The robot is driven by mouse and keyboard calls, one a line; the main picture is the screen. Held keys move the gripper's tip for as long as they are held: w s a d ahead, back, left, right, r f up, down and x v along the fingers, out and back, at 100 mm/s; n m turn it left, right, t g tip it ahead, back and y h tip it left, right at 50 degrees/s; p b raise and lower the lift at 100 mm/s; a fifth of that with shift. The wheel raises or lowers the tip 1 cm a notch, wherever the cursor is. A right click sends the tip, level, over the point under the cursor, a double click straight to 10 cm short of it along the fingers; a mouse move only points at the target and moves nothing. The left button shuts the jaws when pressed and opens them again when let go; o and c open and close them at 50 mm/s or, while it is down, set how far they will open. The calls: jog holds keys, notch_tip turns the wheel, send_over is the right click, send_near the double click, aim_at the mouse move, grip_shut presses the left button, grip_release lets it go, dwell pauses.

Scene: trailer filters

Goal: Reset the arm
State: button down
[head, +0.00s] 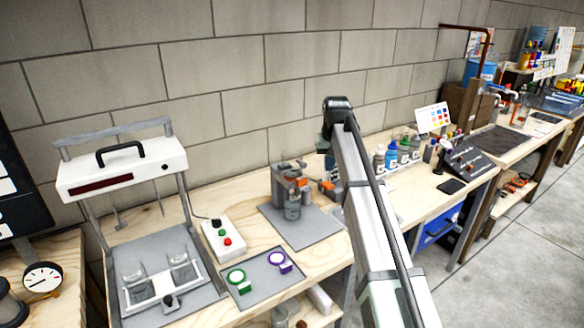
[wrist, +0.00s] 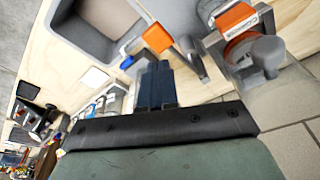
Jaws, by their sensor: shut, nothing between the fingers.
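My gripper (wrist: 155,72) shows in the wrist view, its two dark blue fingers together with nothing between them. The fingers point toward an orange block (wrist: 157,38) and a grey tray (wrist: 88,24) on the wooden bench; I cannot tell the gap to either. In the head view my arm rises from the lower right to a black joint in front of the block wall. The gripper end is mostly hidden behind the arm there.
A grey clamp-like device (head: 291,192) stands on a grey mat left of my arm. A white-topped press frame (head: 121,172), a button box (head: 223,239) and a pad with green and purple rings (head: 264,278) stand further left.

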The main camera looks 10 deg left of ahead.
jog(key=shift+r, duration=0.7)
